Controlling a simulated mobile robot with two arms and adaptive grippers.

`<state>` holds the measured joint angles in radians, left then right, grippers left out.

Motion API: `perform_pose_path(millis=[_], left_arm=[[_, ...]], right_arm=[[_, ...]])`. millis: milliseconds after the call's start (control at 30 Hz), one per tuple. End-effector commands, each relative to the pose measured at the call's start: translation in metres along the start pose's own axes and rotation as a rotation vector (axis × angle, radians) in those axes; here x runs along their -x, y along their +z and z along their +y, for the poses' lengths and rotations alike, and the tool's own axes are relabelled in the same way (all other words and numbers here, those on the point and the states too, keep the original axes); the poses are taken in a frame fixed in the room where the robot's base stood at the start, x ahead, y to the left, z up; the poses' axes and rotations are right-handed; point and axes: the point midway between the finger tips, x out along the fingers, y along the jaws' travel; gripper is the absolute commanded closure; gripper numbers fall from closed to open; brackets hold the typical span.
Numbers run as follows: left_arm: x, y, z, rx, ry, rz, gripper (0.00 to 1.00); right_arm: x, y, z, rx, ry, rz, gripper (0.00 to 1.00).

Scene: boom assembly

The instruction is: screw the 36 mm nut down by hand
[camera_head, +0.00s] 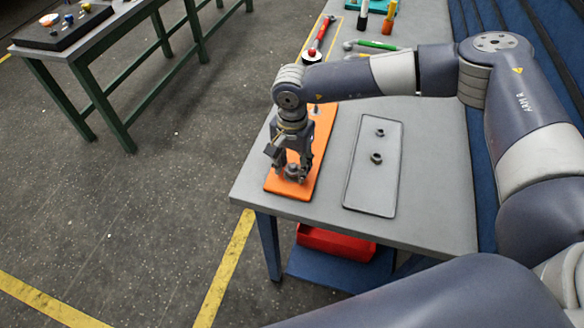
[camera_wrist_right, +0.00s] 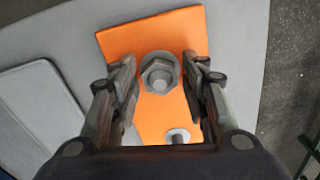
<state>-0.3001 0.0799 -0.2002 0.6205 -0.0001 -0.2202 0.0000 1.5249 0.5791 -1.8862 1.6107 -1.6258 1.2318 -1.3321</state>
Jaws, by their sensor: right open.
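The large grey nut (camera_wrist_right: 158,75) sits around a stud on the orange plate (camera_wrist_right: 128,38), with a wider round flange or washer below it. My right gripper (camera_head: 291,172) points down over the near end of the orange plate (camera_head: 312,166). In the right wrist view, its fingers (camera_wrist_right: 163,80) are open on either side of the nut, with a visible gap on each side. The head view shows the nut only partly, between the fingers. A smaller stud (camera_wrist_right: 178,137) stands on the same plate. My left gripper is not in view.
A shallow grey tray (camera_head: 375,194) right of the plate holds two loose nuts, one farther (camera_head: 379,132) and one nearer (camera_head: 376,158). A red-handled tool (camera_head: 319,38) and a green-handled tool (camera_head: 378,44) lie farther back. A red bin (camera_head: 335,243) is below the table.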

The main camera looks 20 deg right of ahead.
Motion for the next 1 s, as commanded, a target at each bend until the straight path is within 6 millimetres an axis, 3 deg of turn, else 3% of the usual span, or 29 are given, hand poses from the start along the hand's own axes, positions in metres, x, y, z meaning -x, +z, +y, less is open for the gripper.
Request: perform_pose_path(millis=[367,1000], left_arm=[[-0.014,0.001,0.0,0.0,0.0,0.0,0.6],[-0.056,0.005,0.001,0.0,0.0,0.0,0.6]], right_arm=[[-0.002,0.0,0.001,0.249,0.0,0.0,0.59],[-0.004,-0.001,0.003,1.018,0.0,-0.001,0.59]])
